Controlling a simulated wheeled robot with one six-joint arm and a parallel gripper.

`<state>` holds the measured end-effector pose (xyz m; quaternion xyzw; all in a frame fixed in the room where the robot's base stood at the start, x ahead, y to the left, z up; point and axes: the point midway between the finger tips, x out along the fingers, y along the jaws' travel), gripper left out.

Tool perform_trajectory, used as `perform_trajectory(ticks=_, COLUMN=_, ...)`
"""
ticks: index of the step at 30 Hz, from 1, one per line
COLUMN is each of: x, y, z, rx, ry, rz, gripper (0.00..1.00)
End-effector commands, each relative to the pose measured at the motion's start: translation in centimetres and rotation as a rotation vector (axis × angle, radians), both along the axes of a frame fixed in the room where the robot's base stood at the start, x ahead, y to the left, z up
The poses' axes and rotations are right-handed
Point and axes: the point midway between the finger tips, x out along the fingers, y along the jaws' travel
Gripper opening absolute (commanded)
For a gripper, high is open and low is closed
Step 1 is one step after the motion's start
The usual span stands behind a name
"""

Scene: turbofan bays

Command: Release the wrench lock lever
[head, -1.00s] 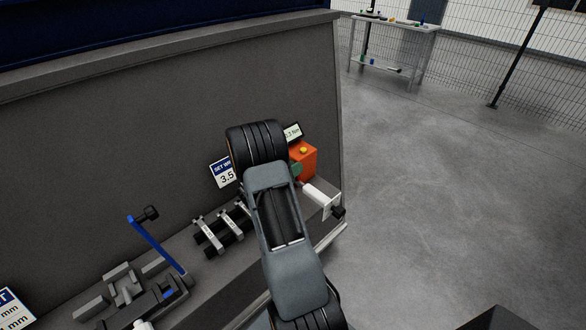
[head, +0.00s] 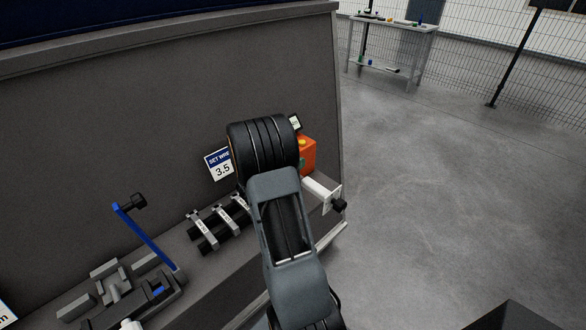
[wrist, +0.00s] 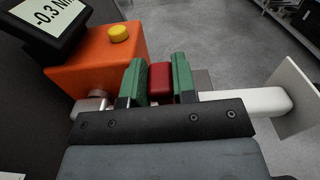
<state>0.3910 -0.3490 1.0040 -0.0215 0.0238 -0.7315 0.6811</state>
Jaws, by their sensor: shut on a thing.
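In the wrist view my gripper (wrist: 159,72) has its two green finger pads closed on a small red lever piece (wrist: 160,84), one pad on each side. The red piece sits on the line of a white bar (wrist: 245,102), the wrench handle, which runs right to a white plate (wrist: 292,88). In the head view my arm covers the red piece, and the white handle (head: 319,190) shows to its right. Whether the red piece is tilted or flat cannot be told.
Left of the pads stands an orange box (wrist: 97,68) with a yellow button (wrist: 119,33) and a display (wrist: 50,20) reading about -0.3 Nm. Black cylinders in grey clamps (head: 222,224) and a blue-levered fixture (head: 146,238) lie left along the bench. Open floor is at right.

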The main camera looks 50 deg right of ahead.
Motion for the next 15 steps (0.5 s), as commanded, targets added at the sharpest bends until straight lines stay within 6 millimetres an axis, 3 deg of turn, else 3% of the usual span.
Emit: perform_trajectory(ticks=15, x=-2.0, y=0.1, z=-0.6, rx=-0.032, ry=-0.391, rz=-0.001, gripper=0.02)
